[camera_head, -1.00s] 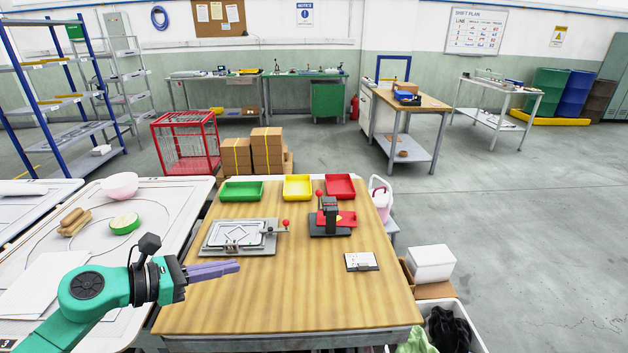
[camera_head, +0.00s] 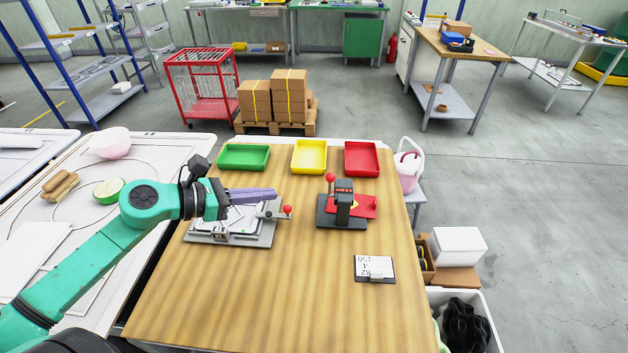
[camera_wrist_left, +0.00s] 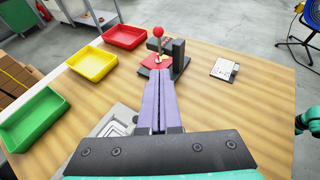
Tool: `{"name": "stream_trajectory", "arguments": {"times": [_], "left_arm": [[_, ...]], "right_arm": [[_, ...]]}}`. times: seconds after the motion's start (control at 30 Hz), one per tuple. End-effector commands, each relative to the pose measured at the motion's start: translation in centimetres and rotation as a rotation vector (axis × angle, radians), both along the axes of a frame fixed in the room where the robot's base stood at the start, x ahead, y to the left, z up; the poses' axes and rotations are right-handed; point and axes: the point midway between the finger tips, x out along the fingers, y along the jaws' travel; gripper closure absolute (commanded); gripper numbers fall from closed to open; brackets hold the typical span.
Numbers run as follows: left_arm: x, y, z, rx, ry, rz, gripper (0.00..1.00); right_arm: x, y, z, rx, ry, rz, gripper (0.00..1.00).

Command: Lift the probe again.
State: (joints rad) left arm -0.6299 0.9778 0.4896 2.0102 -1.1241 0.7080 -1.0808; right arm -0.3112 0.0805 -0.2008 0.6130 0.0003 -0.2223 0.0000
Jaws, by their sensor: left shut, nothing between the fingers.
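A black stand (camera_head: 346,212) with a red ball knob (camera_head: 331,178) on a lever stands on the right half of the wooden table, with a red plate (camera_head: 366,206) at its side. In the left wrist view the stand (camera_wrist_left: 178,55) and knob (camera_wrist_left: 158,32) lie just past my fingertips. I cannot make out the probe itself clearly. My left gripper (camera_head: 277,193) is shut and empty, its purple fingers pointing right, left of the stand and apart from it. It also shows in the left wrist view (camera_wrist_left: 160,74). My right gripper is not in view.
A grey plate fixture (camera_head: 262,236) with a red-knobbed clamp lies partly under my left gripper. Green (camera_head: 244,157), yellow (camera_head: 309,157) and red (camera_head: 361,160) trays line the back edge. A small white card (camera_head: 375,266) lies at front right. The front of the table is clear.

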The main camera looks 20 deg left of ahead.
Motion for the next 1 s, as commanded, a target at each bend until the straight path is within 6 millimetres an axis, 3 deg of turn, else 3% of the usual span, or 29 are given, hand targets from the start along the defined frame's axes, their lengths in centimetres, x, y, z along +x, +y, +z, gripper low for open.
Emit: {"name": "stream_trajectory", "arguments": {"times": [0.2,0.5,0.7,1.0], "left_arm": [[2.8,-2.4,-1.2,0.006,-0.003,-0.002,1.0],[6.1,-5.3,-2.6,0.0,-0.005,0.002,1.0],[8.4,-7.3,-1.9,-0.001,-0.003,0.002,1.0],[9.0,-8.0,-2.5,0.003,0.001,0.001,1.0]], "right_arm": [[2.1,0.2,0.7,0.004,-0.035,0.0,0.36],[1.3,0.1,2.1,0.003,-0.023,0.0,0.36],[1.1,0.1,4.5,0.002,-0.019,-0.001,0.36],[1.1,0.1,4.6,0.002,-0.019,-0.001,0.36]]}}
